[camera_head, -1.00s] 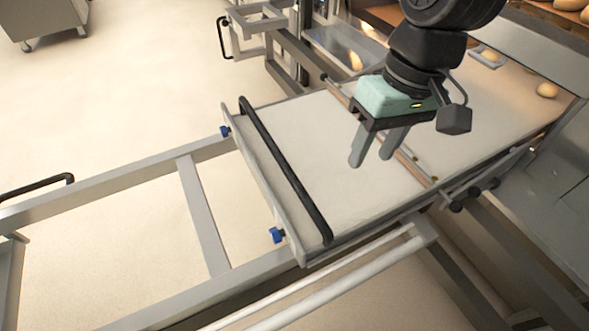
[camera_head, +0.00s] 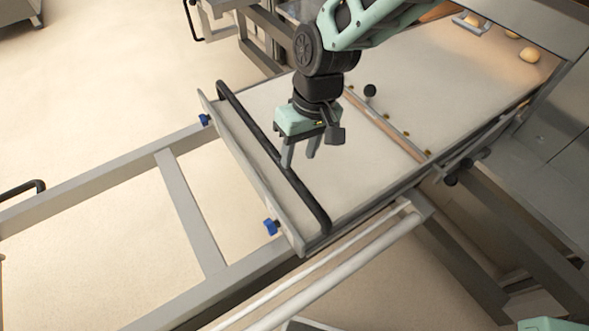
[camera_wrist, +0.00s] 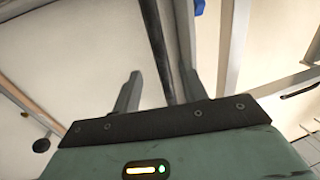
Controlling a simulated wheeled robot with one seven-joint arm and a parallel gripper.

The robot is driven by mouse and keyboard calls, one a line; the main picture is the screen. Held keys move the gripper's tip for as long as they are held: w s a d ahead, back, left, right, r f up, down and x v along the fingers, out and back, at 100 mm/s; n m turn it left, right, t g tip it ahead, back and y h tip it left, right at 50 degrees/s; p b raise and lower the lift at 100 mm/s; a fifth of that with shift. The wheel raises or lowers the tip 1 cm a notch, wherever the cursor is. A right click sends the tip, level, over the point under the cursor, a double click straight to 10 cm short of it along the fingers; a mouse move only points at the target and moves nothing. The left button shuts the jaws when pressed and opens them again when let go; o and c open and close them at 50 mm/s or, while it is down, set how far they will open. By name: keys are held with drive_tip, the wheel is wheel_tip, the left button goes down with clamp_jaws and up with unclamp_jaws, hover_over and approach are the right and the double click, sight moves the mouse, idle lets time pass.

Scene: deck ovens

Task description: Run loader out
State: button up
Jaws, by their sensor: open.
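My gripper (camera_head: 299,161) is open, pointing down at the bar's middle. In the wrist view the bar (camera_wrist: 157,40) runs between my two fingers (camera_wrist: 162,76). I cannot tell whether the fingertips are around the bar or still above it. One finger hides a little of the bar in the head view.
Grey frame rails (camera_head: 110,181) extend left from the loader, with open floor between them. Blue knobs (camera_head: 271,227) sit on the end plate. A wooden strip (camera_head: 385,127) crosses the deck. Several bread rolls (camera_head: 529,55) lie at the far end near the oven.

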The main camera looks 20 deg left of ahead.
sight(294, 176)
drive_tip(key=f, duration=0.4)
drive_tip(key=s+f, duration=0.1)
drive_tip(key=f, duration=0.1)
drive_tip(key=shift+a+f, duration=0.1)
drive_tip(key=shift+a, duration=0.3)
clamp_jaws()
